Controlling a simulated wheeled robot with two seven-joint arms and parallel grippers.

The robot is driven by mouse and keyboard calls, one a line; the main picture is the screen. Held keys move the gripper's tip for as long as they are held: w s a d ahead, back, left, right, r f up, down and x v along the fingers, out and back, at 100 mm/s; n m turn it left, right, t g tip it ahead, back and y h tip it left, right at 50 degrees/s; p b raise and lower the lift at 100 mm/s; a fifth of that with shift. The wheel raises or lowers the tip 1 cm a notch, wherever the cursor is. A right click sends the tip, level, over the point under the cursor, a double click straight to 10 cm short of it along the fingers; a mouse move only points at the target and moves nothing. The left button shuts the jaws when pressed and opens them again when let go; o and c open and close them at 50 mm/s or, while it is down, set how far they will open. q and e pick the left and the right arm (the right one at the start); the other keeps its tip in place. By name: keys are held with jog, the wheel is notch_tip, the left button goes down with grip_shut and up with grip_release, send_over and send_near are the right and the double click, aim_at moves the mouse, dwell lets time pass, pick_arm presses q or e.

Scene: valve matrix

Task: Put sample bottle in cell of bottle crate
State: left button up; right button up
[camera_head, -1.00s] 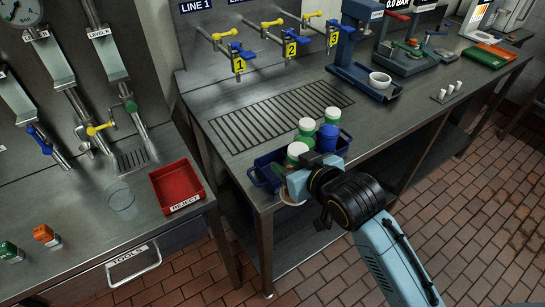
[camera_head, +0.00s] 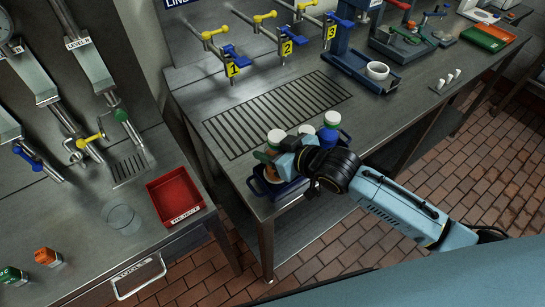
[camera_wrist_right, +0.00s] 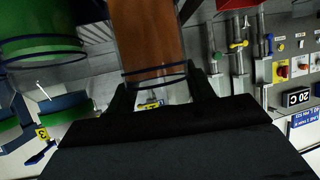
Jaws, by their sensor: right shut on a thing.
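The blue bottle crate (camera_head: 291,191) stands at the near left corner of the steel bench, partly hidden by my right gripper. My right gripper (camera_head: 279,162) is at the crate's left part. In the right wrist view it is shut on an orange-brown sample bottle (camera_wrist_right: 150,42) between its two fingers. Several white-capped bottles show at the crate, among them one with a blue body (camera_head: 329,134). A green bottle (camera_wrist_right: 40,35) is beside the held one in the right wrist view. Whether the held bottle's base is inside a cell is hidden. My left gripper is not in view.
A slotted drain grate (camera_head: 275,112) lies behind the crate. A white cup (camera_head: 377,71) stands farther right on a blue stand.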

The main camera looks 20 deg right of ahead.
jog(key=shift+f, duration=1.75)
jog(key=shift+f, duration=0.1)
jog(key=shift+f, duration=0.1)
jog(key=o, duration=0.8)
jog(key=shift+o, duration=0.2)
jog(key=shift+r, duration=0.25)
jog(key=v, duration=1.2)
